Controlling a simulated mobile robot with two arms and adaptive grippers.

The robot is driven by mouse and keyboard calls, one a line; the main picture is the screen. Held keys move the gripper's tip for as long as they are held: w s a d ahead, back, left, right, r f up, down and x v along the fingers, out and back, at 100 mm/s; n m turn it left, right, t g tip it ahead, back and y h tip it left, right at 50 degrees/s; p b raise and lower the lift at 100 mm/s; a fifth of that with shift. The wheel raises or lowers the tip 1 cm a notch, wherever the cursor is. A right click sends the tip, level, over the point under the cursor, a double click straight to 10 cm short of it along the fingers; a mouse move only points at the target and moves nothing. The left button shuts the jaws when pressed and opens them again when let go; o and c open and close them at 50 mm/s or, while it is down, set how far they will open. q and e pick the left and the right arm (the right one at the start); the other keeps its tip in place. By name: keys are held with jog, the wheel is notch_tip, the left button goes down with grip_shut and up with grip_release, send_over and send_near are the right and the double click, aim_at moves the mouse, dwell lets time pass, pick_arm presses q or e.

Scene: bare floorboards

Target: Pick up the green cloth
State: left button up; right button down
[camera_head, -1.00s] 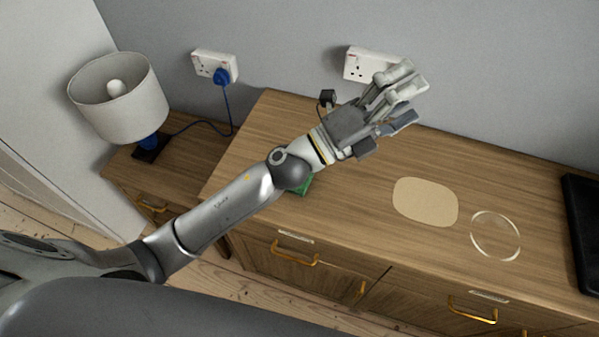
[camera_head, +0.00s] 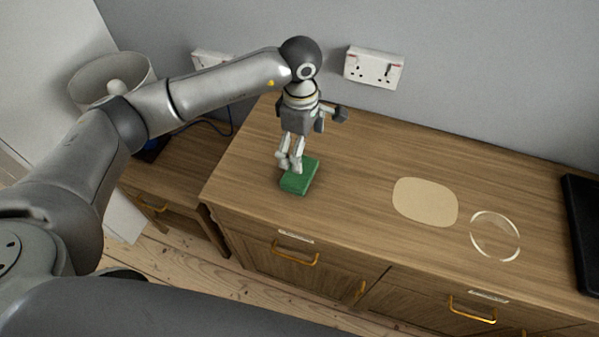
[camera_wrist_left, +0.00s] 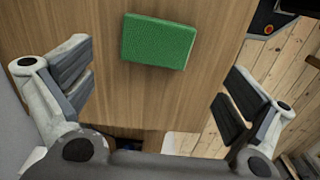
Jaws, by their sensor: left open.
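The green cloth (camera_head: 301,180) is a small, flat, folded-looking rectangle. It lies on the left part of the wooden sideboard top, near its front edge. My left gripper (camera_head: 289,166) points down just above or behind the cloth in the head view. In the left wrist view the cloth (camera_wrist_left: 158,41) lies beyond the fingers, toward the top of the picture. The two fingers (camera_wrist_left: 160,95) are spread wide with nothing between them. In the head view the fingertips overlap the cloth's back edge, and I cannot tell whether they touch it. My right gripper is not in view.
On the sideboard (camera_head: 350,160) lie a beige mat (camera_head: 425,202) and a clear round dish (camera_head: 495,236). A black object (camera_head: 583,225) is at the right edge. A lamp (camera_head: 112,82) stands on a lower cabinet at left. A double socket (camera_head: 374,68) is on the wall.

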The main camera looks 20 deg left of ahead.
aim_at(292, 182)
pick_arm(q)
jog(key=shift+a+f, duration=0.3)
jog(key=shift+a, duration=0.05)
notch_tip(292, 182, down, 4)
jog(key=shift+w+f+p, duration=0.1)
jog(key=shift+f+p, duration=0.15)
jog(key=shift+p, duration=0.3)
jog(key=shift+d+f+p, duration=0.1)
jog(key=shift+f+p, duration=0.35)
jog(key=shift+f, duration=0.2)
notch_tip(292, 182, down, 4)
jog(key=shift+r+p, duration=0.25)
jog(key=shift+p, duration=0.35)
jog(key=shift+w+f, duration=0.1)
jog(key=shift+f, duration=0.3)
jog(key=shift+c, duration=0.3)
jog(key=c, duration=0.6)
